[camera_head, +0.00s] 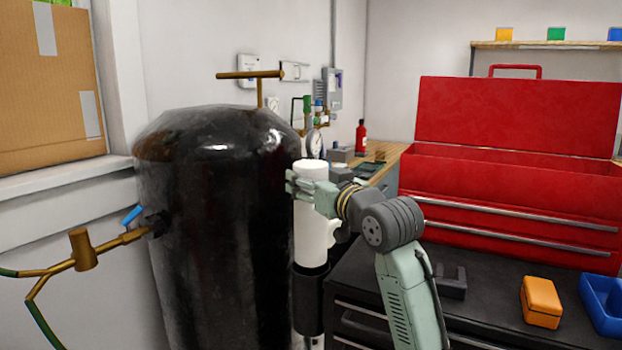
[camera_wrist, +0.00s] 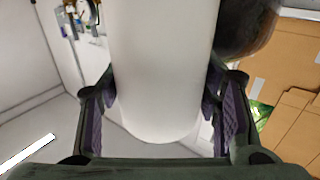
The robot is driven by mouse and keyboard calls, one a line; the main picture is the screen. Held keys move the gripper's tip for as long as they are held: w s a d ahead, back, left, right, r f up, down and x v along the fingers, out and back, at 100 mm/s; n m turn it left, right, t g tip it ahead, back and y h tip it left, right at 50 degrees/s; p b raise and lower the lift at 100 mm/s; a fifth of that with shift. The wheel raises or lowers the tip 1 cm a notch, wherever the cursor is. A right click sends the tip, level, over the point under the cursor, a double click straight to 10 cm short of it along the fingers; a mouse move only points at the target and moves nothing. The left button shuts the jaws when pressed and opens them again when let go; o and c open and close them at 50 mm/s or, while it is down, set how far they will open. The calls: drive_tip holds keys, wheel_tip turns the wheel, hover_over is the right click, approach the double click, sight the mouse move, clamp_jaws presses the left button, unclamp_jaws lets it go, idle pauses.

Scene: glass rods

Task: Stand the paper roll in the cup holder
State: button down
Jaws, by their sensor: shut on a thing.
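The white paper roll (camera_head: 311,215) is upright in the head view, right of the black tank. My gripper (camera_head: 303,187) is shut around its upper part. In the wrist view the roll (camera_wrist: 160,75) fills the space between the purple-padded fingers (camera_wrist: 158,112). A black cylinder (camera_head: 309,300), which looks like the cup holder, is directly below the roll at the side of the dark cart. White meets its upper rim; I cannot tell whether the roll is inside it. A white handle-like loop (camera_head: 336,230) shows beside the roll's lower part.
The large black tank (camera_head: 215,220) stands close on the left, with brass piping (camera_head: 83,250). A red toolbox (camera_head: 510,215) sits on the dark cart top at the right. An orange box (camera_head: 540,302) and a blue bin (camera_head: 601,305) are in front of it.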

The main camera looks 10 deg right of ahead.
sight(311, 229)
drive_tip(key=shift+f+b, duration=3.45)
drive_tip(key=shift+f, duration=1.95)
drive_tip(key=shift+c, duration=2.3)
unclamp_jaws()
drive_tip(key=v, duration=1.2)
drive_tip(key=shift+a, duration=0.1)
